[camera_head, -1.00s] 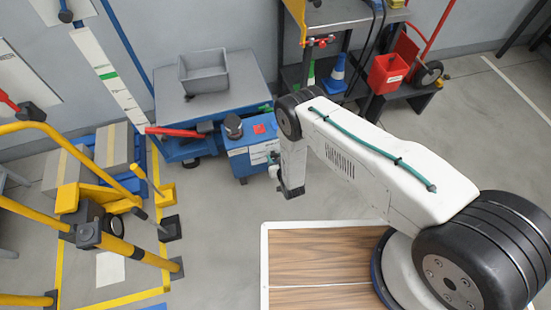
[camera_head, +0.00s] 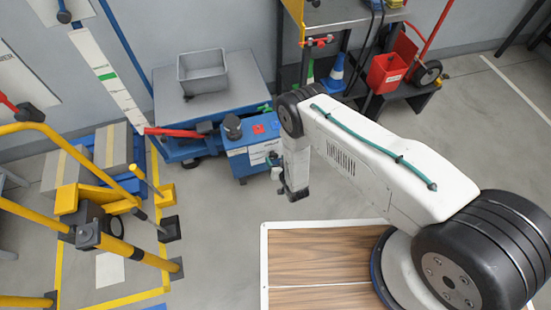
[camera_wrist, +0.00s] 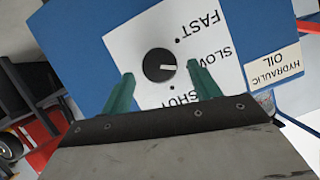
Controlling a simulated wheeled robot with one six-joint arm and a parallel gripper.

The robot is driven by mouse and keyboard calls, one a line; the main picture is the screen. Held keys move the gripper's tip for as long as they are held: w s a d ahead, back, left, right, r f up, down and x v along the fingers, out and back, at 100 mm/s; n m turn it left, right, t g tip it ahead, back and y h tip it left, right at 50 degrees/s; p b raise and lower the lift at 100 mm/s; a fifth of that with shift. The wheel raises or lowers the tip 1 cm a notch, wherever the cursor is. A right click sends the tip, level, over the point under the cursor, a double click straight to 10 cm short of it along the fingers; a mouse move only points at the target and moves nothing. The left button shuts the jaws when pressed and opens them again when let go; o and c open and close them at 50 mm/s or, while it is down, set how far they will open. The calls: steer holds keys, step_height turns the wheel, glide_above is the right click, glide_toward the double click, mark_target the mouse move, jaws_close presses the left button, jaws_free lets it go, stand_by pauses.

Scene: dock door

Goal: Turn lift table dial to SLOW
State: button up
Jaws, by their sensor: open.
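The dial (camera_wrist: 159,65) is a round black knob on a white label on the blue box (camera_wrist: 90,40). FAST is printed above SLOW, and SHUT below. My gripper (camera_wrist: 160,72) is open, its green fingers at the left and right below the dial, which shows between their tips. I cannot tell whether they touch it. The right finger partly covers the lettering. In the head view the blue box (camera_head: 240,164) stands by the lift table (camera_head: 240,92); the dial is not clear there.
A grey bin (camera_head: 203,75) sits on the lift table. A HYDRAULIC OIL label (camera_wrist: 275,68) is right of the dial panel. A red container (camera_head: 388,73) stands at the back right. Yellow rails (camera_head: 130,250) are at the left. Floor is clear in front of the box.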

steer(key=v, duration=0.6)
stand_by(0.4)
